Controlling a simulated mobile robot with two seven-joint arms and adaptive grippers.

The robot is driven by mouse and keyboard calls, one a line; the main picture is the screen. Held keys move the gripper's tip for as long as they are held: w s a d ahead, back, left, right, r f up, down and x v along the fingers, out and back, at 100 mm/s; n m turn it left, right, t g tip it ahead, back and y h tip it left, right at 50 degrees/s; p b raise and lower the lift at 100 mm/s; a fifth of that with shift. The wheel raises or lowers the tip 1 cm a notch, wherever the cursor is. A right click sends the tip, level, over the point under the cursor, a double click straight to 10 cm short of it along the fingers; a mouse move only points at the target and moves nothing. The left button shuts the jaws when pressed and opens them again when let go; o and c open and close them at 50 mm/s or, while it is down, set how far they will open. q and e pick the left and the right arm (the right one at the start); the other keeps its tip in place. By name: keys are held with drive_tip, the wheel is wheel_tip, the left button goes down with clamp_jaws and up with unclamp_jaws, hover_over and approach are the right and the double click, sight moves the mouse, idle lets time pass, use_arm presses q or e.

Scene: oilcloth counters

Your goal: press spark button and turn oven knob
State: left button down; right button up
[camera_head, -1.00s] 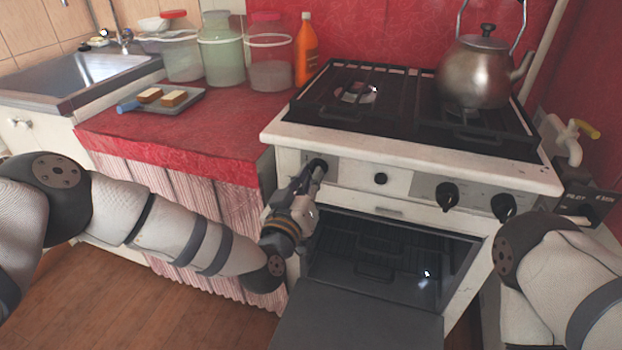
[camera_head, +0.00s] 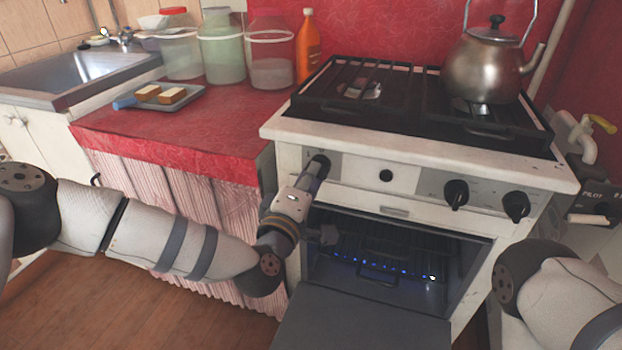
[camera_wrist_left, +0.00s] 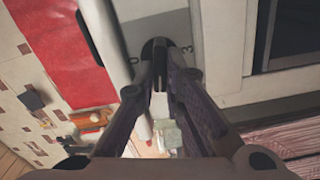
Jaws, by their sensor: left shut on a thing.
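The white stove (camera_head: 345,140) has a black oven knob (camera_head: 320,163) at the left of its front panel. My left gripper (camera_head: 312,178) is shut on this knob. In the left wrist view its fingers (camera_wrist_left: 160,82) close together on the dark knob (camera_wrist_left: 151,48), which they partly hide. The small round black spark button (camera_head: 386,176) is on the panel to the right of the knob, with nothing touching it. Blue flames (camera_head: 372,265) show in a row inside the open oven. My right gripper is out of view; only part of that arm shows at the right.
The oven door (camera_head: 360,322) hangs open below the left gripper. Two more black knobs (camera_head: 456,194) (camera_head: 515,206) are on the right of the panel. A kettle (camera_head: 487,72) stands on the hob. Jars and a tray (camera_head: 190,91) are on the red counter.

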use_arm(q)
drive_tip(key=shift+s+d+f+n+b, duration=0.1)
drive_tip(key=shift+n+b, duration=1.8)
drive_tip(key=shift+n, duration=1.5)
drive_tip(key=shift+w+d+f+n+b, duration=0.15)
drive_tip(key=shift+n+b, duration=1.75)
drive_tip(key=shift+n, duration=1.5)
drive_tip(key=shift+s+a+f+n+b, duration=0.15)
drive_tip(key=shift+n+b, duration=1.75)
drive_tip(key=shift+n, duration=1.5)
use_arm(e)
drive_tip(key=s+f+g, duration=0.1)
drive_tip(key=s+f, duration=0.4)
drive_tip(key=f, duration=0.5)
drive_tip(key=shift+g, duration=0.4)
use_arm(q)
drive_tip(key=shift+d+r, duration=0.15)
drive_tip(key=c, duration=1.7)
unclamp_jaws()
drive_tip(key=v, duration=1.2)
